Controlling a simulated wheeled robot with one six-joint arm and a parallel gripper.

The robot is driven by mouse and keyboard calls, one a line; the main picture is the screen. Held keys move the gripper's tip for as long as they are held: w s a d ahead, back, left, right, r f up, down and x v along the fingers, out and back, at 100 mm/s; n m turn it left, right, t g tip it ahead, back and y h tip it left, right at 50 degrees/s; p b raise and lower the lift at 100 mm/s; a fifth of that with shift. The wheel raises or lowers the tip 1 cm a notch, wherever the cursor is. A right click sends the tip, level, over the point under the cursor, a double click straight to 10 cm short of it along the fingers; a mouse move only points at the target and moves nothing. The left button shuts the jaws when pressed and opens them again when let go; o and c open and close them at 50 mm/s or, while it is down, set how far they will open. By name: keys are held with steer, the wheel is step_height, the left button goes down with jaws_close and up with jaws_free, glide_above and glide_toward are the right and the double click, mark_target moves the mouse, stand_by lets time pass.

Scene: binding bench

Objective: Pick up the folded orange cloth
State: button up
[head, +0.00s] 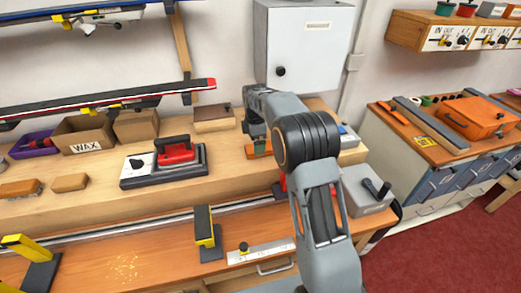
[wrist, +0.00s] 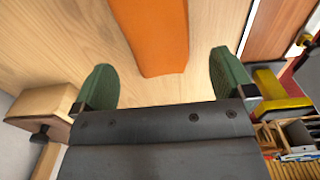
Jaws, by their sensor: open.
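The folded orange cloth (wrist: 152,35) shows in the wrist view as a long, flat strip on the pale wooden bench top, running out of the top edge. Its near end lies between the green fingers of my gripper (wrist: 163,62). The fingers are apart, with clear wood between each of them and the cloth; nothing is held. I cannot tell the height of the fingers above the bench. In the head view, my arm hides most of the gripper and cloth; only a small orange patch shows beside the wrist.
A wooden block with a dark knob (wrist: 47,110) is left of the gripper in the wrist view. A grey wall cabinet (head: 304,45) hangs behind.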

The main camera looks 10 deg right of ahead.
steer(key=shift+f, duration=1.9)
steer(key=c, duration=1)
steer(key=shift+o, duration=0.2)
steer(key=shift+r, duration=0.6)
steer(key=s+a+r+b, duration=0.2)
steer(key=s+a+r, duration=0.4)
steer(key=a+r, duration=0.5)
steer(key=shift+a+r, duration=0.4)
steer(key=shift+a, duration=0.5)
